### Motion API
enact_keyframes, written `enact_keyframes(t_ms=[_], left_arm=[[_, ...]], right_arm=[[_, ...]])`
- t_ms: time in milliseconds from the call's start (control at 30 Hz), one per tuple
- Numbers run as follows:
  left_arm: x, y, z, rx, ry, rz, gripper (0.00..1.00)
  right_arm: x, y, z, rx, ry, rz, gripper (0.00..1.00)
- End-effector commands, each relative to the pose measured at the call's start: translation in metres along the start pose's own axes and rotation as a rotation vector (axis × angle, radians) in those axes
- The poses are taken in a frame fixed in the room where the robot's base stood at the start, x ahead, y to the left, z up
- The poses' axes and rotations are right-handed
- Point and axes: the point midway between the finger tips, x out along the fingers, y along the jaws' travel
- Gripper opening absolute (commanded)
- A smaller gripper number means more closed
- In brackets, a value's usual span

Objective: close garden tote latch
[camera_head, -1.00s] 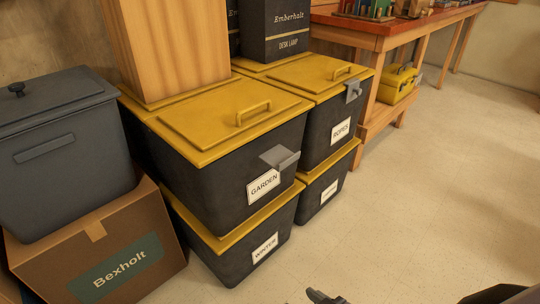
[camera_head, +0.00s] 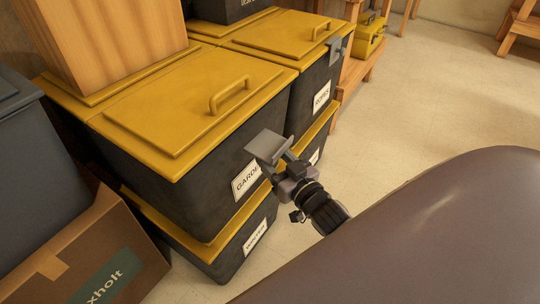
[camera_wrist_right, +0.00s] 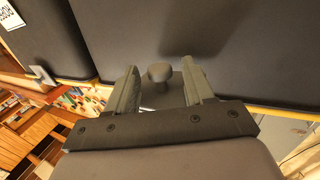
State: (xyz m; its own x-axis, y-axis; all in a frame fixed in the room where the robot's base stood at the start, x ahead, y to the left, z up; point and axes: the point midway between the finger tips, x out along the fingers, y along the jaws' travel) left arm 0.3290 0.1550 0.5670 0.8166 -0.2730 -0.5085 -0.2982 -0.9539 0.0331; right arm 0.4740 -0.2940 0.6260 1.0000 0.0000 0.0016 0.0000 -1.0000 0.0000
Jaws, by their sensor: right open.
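The garden tote (camera_head: 160,190) is black with a yellow lid (camera_head: 180,95) that lies flat on it. Its grey latch (camera_head: 267,146) juts outward from the front wall, below the lid rim and above the partly covered GARDEN label (camera_head: 245,181). My right gripper (camera_head: 285,168) is just below and in front of the latch. In the right wrist view the two fingers (camera_wrist_right: 160,92) are apart, with a grey rounded piece (camera_wrist_right: 160,72), seemingly part of the latch, between their tips. Whether they touch it I cannot tell. My left gripper is not in view.
The ropes tote (camera_head: 314,90) stands behind, its latch (camera_head: 335,47) upright against the lid rim. A wooden block (camera_head: 110,40) rests on the garden lid. A winter tote (camera_head: 240,252) is underneath. A cardboard box (camera_head: 90,255) stands left. Open floor (camera_head: 410,110) lies right.

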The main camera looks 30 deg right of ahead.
Motion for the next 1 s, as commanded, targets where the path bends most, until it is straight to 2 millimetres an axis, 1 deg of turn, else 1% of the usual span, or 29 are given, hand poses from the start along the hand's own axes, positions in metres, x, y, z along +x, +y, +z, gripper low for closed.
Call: enact_keyframes(t_ms=[33,100,200,533,567,600,700,867,1000], left_arm=[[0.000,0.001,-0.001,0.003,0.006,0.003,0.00],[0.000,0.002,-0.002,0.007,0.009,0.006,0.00],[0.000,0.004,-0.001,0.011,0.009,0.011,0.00],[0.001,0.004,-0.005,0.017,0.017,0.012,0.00],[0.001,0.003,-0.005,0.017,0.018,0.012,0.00],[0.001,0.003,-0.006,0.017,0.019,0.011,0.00],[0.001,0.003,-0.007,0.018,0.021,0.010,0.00],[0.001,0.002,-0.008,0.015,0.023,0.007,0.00],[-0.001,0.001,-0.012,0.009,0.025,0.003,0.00]], right_arm=[[0.006,0.000,0.001,-0.001,0.001,0.000,0.52],[0.012,0.000,0.001,0.000,0.001,0.000,0.52],[0.017,0.000,0.001,0.001,0.000,0.000,0.52],[0.019,0.000,0.000,0.000,-0.001,0.000,0.52],[0.019,0.000,0.000,0.000,-0.001,0.000,0.43],[0.019,0.000,0.000,0.000,-0.001,0.000,0.30],[0.019,0.000,0.000,0.000,-0.002,0.000,0.00],[0.019,0.000,0.000,0.000,-0.002,0.000,0.00],[0.021,0.000,-0.002,-0.005,-0.013,0.000,0.00]])
